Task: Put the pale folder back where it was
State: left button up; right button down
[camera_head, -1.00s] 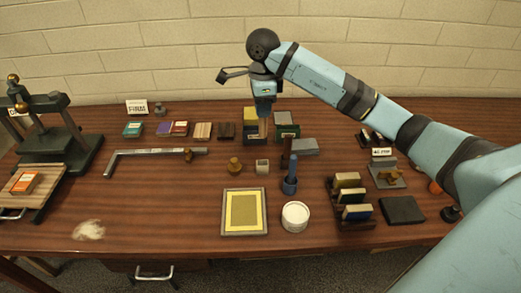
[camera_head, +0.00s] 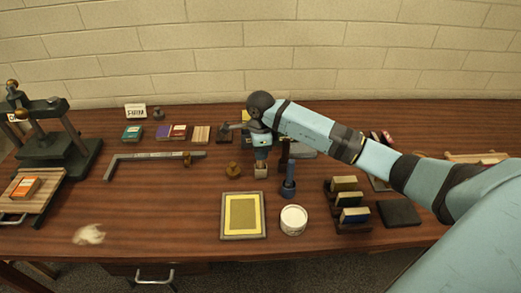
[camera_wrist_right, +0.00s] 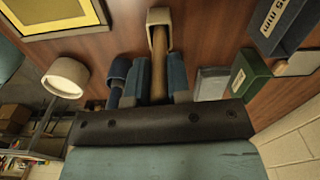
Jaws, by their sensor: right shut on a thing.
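The pale folder (camera_wrist_right: 158,80) is a tan, stick-like tool in the right wrist view. My right gripper (camera_wrist_right: 158,72) is shut on it, a blue finger on each side. Its far end meets the mouth of a small pale square holder (camera_wrist_right: 158,17); I cannot tell how deep it reaches inside. In the head view my right gripper (camera_head: 261,156) is directly above the square holder (camera_head: 261,171), and the folder is hidden there by the gripper. My left gripper is not in view.
A white tub (camera_head: 293,220) and a yellow-centred frame (camera_head: 262,231) lie in front.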

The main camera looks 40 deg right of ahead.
jog(key=shift+f, duration=0.2)
jog(key=c, duration=1.1)
grip_release()
jog(key=shift+o, duration=0.2)
jog(key=shift+r, duration=0.15)
notch_tip(320, 180, up, 12)
jog(key=shift+r+b, duration=0.1)
jog(key=shift+b, duration=0.65)
